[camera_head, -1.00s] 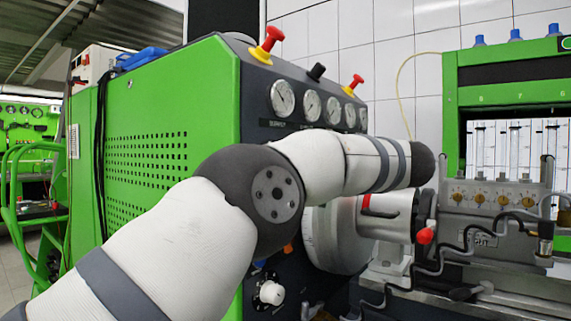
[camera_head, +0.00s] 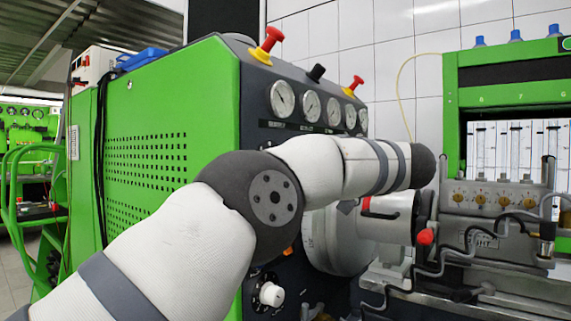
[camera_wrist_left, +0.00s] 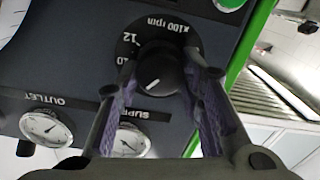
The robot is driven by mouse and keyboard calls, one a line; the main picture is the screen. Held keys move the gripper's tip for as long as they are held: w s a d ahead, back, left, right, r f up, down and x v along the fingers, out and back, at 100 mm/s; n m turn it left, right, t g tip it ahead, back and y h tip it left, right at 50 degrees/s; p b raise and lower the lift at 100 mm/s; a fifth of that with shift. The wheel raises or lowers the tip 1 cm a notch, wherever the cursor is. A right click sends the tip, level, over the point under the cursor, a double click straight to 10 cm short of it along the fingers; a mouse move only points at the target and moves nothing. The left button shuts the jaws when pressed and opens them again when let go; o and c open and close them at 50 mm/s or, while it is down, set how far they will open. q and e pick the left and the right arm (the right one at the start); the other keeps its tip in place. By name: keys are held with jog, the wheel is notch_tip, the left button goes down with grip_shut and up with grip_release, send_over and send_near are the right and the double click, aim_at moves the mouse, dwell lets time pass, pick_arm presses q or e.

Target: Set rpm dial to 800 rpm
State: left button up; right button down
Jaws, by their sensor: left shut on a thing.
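The rpm dial (camera_wrist_left: 158,72) is a round black knob with a white pointer line, seen in the left wrist view. The pointer lies toward the lower left of that picture. In the head view my left arm covers the panel, and neither the dial nor the gripper can be made out. My right gripper is in neither view.
An outlet gauge (camera_wrist_left: 46,128) and a supply gauge (camera_wrist_left: 128,140) sit close to my fingers. In the head view, red knobs (camera_head: 267,45) stand on top of the green machine (camera_head: 170,120), above a row of gauges (camera_head: 310,105). The pump (camera_head: 490,215) is at right.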

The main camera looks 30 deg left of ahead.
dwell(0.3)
pick_arm(q)
jog(key=o, duration=1.2)
jog(key=shift+c, duration=0.2)
jog(key=d, duration=0.7)
jog(key=shift+s+d, duration=0.25)
jog(key=shift+d, duration=0.05)
